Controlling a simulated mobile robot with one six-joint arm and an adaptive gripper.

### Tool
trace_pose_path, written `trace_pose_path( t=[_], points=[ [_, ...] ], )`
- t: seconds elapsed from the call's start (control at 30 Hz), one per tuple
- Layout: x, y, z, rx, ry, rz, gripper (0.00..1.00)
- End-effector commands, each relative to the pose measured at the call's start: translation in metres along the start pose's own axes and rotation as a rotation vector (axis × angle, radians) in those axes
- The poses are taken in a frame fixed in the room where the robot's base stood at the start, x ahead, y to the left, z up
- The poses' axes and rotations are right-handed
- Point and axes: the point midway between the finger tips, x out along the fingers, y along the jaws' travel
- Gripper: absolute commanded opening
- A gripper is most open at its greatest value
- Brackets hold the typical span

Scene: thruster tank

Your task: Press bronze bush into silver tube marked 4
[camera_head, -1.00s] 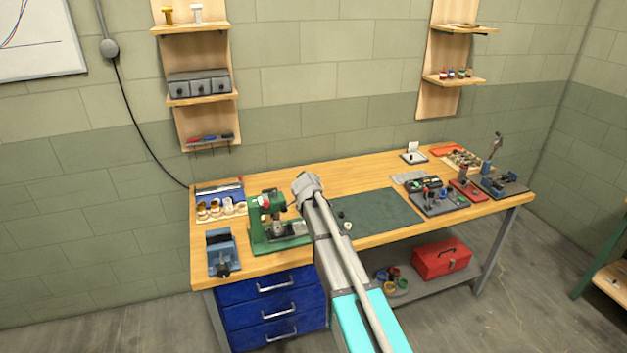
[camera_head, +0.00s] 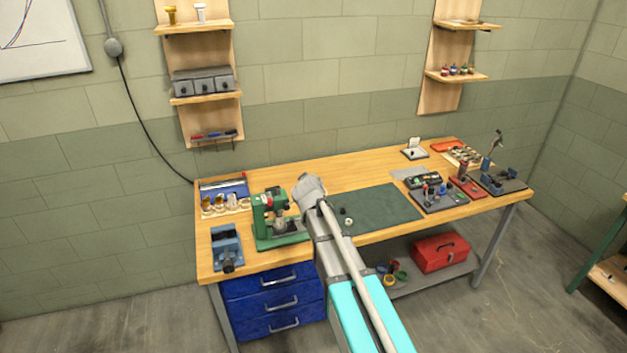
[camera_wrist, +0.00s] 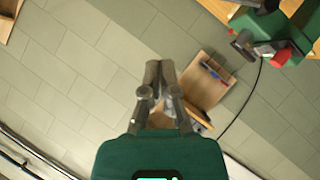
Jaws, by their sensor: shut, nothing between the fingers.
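The wrist view shows my gripper (camera_wrist: 158,72) with its fingers closed together and empty, in the air and pointing toward the wall. In the head view my arm crosses the bench beside the green press (camera_head: 262,225), and the fingers cannot be made out. The press also shows at the top right of the wrist view (camera_wrist: 270,28). A silver piece (camera_head: 280,219) stands under its ram; I cannot tell if it is a tube. A wooden holder (camera_head: 240,206) at the back left carries several small bronze and silver cylinders; the bush and the number 4 cannot be made out.
A blue vice (camera_head: 226,250) sits at the bench's front left. A dark green mat (camera_head: 385,210) lies mid-bench with small parts near its left end. Trays and tools crowd the right. Wall shelves (camera_head: 205,98) rise behind. The wood behind the mat is mostly clear.

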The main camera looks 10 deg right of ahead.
Motion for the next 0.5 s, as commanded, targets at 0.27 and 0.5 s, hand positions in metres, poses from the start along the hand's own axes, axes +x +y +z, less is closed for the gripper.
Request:
trace_pose_path(
  t=[0.27,0.5],
  points=[
    [0.002,-0.001,-0.002,-0.003,-0.008,0.0,0.0],
    [0.017,-0.018,-0.02,-0.042,-0.107,0.009,0.0]
  ],
)
